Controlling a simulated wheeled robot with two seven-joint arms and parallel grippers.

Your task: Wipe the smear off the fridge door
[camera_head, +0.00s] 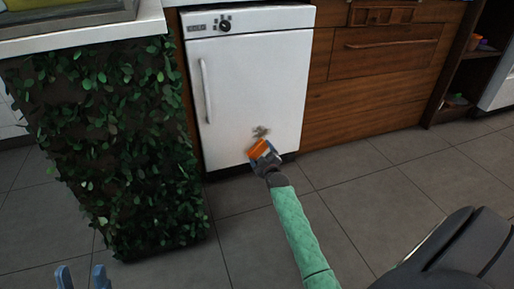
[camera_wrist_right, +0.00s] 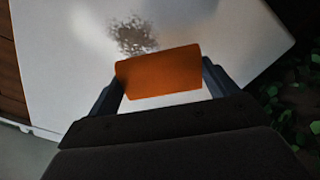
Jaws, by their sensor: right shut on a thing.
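The white fridge door (camera_head: 250,85) is shut, with a vertical handle at its left. A brownish-grey smear (camera_head: 261,131) is on its lower part, and the smear also shows in the right wrist view (camera_wrist_right: 132,35). My right gripper (camera_head: 262,152) is shut on an orange sponge (camera_head: 260,147), just below the smear. In the right wrist view the sponge (camera_wrist_right: 158,75) sits between the two fingers, close to the door. I cannot tell whether it touches the door. My left gripper (camera_head: 82,278) is at the bottom left, its fingers apart with nothing between them.
A leaf-covered counter side (camera_head: 100,140) stands left of the fridge. Wooden cabinets (camera_head: 370,85) are to the right, with an open shelf (camera_head: 470,65) beyond. The grey tiled floor (camera_head: 400,175) in front is clear.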

